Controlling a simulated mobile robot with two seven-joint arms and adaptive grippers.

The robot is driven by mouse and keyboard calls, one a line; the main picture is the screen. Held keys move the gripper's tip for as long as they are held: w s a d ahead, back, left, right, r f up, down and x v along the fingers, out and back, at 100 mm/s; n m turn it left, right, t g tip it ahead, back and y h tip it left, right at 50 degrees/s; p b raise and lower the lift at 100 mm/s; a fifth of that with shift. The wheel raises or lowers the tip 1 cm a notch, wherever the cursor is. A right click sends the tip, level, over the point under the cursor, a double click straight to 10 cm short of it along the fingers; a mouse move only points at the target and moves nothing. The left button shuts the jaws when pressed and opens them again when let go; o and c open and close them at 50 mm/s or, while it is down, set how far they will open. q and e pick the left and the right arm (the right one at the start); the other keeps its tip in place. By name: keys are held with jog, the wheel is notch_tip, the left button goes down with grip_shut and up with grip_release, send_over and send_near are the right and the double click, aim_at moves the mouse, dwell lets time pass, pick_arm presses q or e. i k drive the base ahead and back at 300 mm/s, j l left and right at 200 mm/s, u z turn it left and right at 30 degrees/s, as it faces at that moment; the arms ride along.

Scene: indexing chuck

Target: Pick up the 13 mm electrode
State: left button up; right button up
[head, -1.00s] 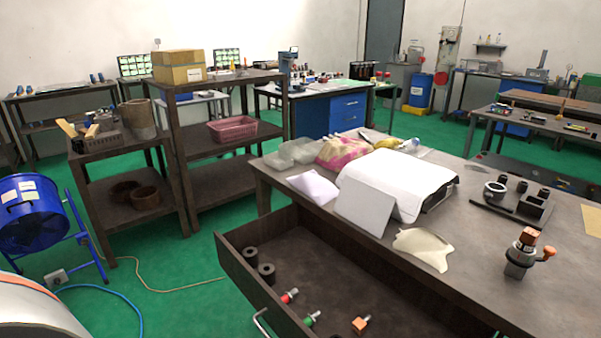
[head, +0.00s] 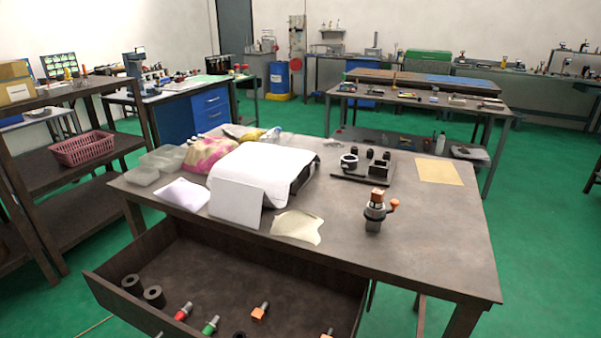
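An open drawer (head: 265,285) under the near table holds several small parts. A red-collared piece (head: 183,312) and a green-collared piece (head: 211,325) lie in it. Two orange, copper-coloured blocks with short grey shanks lie further right, one near the middle (head: 259,313) and one at the bottom edge (head: 327,334). I cannot read sizes, so I cannot tell which is the 13 mm electrode. The indexing chuck (head: 375,212) stands upright on the table with a copper-coloured block on top and an orange handle. Neither of my grippers is in view.
The table (head: 440,245) also carries a white-covered box (head: 262,170), a leaning white board (head: 236,204), cloths and a black fixture plate (head: 365,168). Two dark rings (head: 142,290) lie in the drawer's left end. The table's right front is clear. Shelves (head: 50,190) stand at left.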

aim_at(378, 194)
jog(key=k+j+u, duration=0.1)
jog(key=u, duration=0.3)
jog(key=j+u, duration=0.45)
jog(key=l+z, duration=0.1)
jog(key=z, duration=1.25)
